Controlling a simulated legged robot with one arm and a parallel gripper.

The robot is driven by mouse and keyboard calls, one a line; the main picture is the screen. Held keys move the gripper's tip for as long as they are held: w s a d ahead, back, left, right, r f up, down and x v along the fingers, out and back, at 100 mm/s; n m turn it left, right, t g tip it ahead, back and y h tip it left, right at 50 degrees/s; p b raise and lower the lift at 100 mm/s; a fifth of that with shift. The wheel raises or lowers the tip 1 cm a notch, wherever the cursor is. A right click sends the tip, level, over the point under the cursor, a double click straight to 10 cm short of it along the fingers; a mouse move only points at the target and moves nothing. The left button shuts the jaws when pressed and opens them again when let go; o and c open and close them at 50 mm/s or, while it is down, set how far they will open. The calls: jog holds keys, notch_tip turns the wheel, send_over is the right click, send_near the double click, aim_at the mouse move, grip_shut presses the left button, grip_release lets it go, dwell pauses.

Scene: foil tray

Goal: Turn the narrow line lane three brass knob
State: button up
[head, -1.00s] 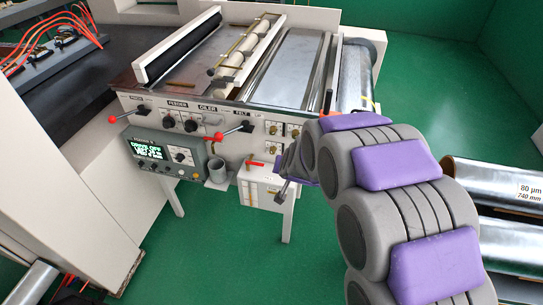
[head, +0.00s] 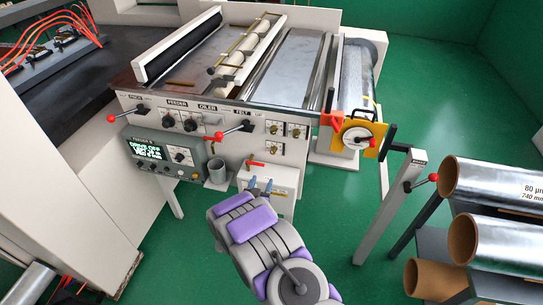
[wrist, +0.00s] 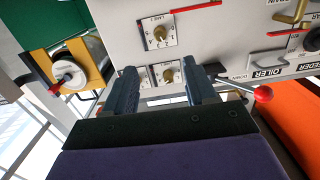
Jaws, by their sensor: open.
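Several small brass knobs on white plates sit in a cluster at the right of the machine's front panel, among them an upper left knob (head: 274,129) and a lower left knob (head: 274,148). In the wrist view one brass knob (wrist: 160,33) has a dial plate with a lane label, and another brass knob (wrist: 168,75) shows between my fingers, with a third beside it. I cannot tell which is lane three. My gripper (head: 262,184) is open and empty, below the knobs in the head view; its two dark blue fingers (wrist: 163,72) point toward the panel.
A red-ball lever (wrist: 263,93) projects close to the right finger in the wrist view. A grey cup (head: 217,171) and a white box with a red handle (head: 268,180) are below the panel. A yellow handwheel plate (head: 358,135) stands right. Green floor lies open between.

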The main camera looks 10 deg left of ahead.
aim_at(273, 151)
jog(key=shift+t, duration=0.3)
jog(key=w+b, duration=0.1)
jog(key=w, duration=0.4)
jog(key=w+b, duration=0.1)
jog(key=w, duration=0.4)
jog(key=w+f+b, duration=0.1)
jog(key=w, duration=0.4)
jog(key=shift+w+d, duration=0.2)
jog(key=shift+w+r, duration=0.2)
jog(key=shift+w, duration=0.45)
jog(key=shift+c, duration=0.2)
grip_shut()
